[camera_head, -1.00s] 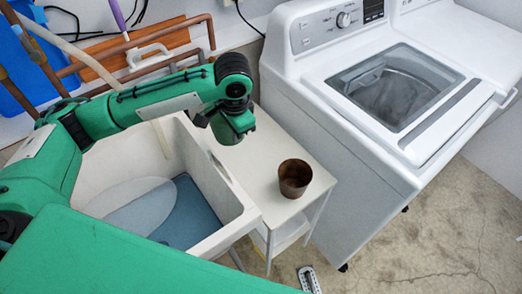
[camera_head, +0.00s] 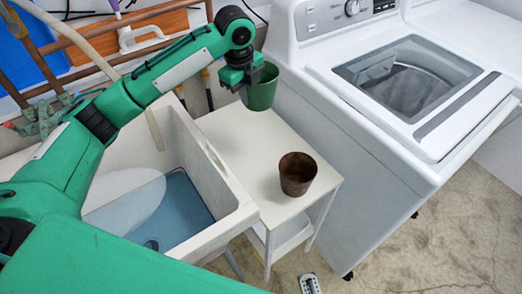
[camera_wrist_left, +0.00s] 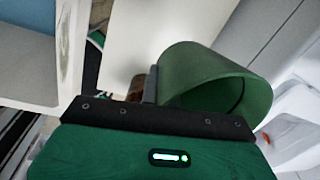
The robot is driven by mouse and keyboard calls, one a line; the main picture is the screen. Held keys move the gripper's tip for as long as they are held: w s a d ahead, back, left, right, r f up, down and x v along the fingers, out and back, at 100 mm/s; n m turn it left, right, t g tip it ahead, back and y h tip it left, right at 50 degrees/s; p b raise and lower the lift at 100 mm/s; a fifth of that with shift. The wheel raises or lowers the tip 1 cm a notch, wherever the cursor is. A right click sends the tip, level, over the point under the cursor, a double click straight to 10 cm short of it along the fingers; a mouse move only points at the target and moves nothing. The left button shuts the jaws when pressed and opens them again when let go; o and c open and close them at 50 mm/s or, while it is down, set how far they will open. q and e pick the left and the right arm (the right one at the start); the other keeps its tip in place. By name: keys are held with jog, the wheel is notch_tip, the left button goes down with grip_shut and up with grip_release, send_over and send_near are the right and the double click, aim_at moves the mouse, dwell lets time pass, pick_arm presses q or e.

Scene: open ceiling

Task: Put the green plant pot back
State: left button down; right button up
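The green plant pot (camera_head: 262,88) hangs at my left gripper (camera_head: 243,88), upright, apparently above the back of the white side table. In the left wrist view the green pot (camera_wrist_left: 222,68) lies on its side in the picture, with its open mouth showing. A dark finger of my left gripper (camera_wrist_left: 151,86) is against the pot's wall; the other finger is hidden, and the gripper looks closed on the wall. My right gripper is not in view.
A brown pot (camera_head: 298,175) stands near the front of the white side table (camera_head: 235,135); the tabletop behind it is clear. A white sink (camera_head: 222,196) is left of the table and a white washing machine (camera_head: 340,140) is right of it.

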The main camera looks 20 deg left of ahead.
pick_arm(q)
jog(key=shift+w+a+f+m+b, duration=0.15)
jog(key=shift+w+m+b, duration=0.4)
jog(key=shift+m, duration=0.65)
jog(key=shift+w+f, duration=0.15)
notch_tip(320, 180, down, 19)
jog(key=shift+p, duration=0.3)
jog(key=shift+f, duration=0.35)
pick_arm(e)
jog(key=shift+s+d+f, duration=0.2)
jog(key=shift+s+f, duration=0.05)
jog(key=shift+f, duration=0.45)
pick_arm(q)
jog(key=shift+f, duration=0.1)
jog(key=c, duration=1.7)
grip_release()
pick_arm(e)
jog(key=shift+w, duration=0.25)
